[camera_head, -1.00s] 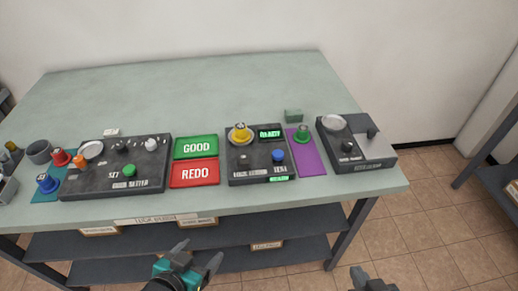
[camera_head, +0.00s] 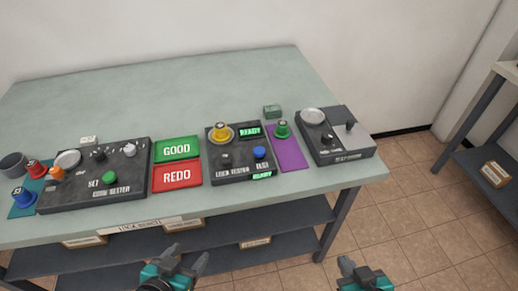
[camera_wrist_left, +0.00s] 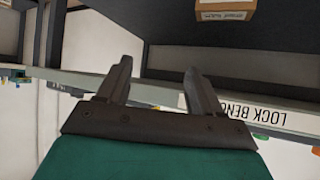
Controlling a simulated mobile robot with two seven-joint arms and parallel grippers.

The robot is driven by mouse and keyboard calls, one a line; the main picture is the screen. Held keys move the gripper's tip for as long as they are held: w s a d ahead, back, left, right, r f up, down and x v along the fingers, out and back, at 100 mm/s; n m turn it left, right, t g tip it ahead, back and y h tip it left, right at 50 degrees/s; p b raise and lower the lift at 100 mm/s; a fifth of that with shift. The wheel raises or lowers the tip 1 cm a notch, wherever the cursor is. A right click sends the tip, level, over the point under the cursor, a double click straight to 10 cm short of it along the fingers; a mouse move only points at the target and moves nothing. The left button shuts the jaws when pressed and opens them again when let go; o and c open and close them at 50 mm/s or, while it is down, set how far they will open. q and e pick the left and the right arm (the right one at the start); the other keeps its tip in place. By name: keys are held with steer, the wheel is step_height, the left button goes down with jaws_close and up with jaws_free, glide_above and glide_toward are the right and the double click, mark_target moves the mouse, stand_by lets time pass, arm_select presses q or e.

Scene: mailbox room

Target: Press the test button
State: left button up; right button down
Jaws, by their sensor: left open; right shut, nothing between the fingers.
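The lock tester (camera_head: 213,172) is a dark box in the middle of the bench. Its round blue button (camera_head: 259,152) stands at its front right, just above a label that appears to read TEST. A yellow lock-like piece (camera_head: 221,131) sits on its round seat, and a green READY display (camera_head: 250,131) is lit beside it. My left gripper (camera_head: 187,256) is open and empty, in front of the bench edge and apart from the button. It also shows in the left wrist view (camera_wrist_left: 158,82), facing the bench's front edge. My right gripper (camera_head: 347,263) is shut and empty, further right in front of the bench.
A set tester (camera_head: 75,197) with several knobs stands at left. Green GOOD (camera_head: 178,149) and red REDO (camera_head: 177,177) mats lie between the testers. A purple mat (camera_head: 291,155) with a green piece and another device (camera_head: 330,155) stand right. Boxed shelves lie below.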

arm_select(q)
jaws_close()
stand_by(0.4)
steer(key=shift+s+f, duration=0.1)
stand_by(0.9)
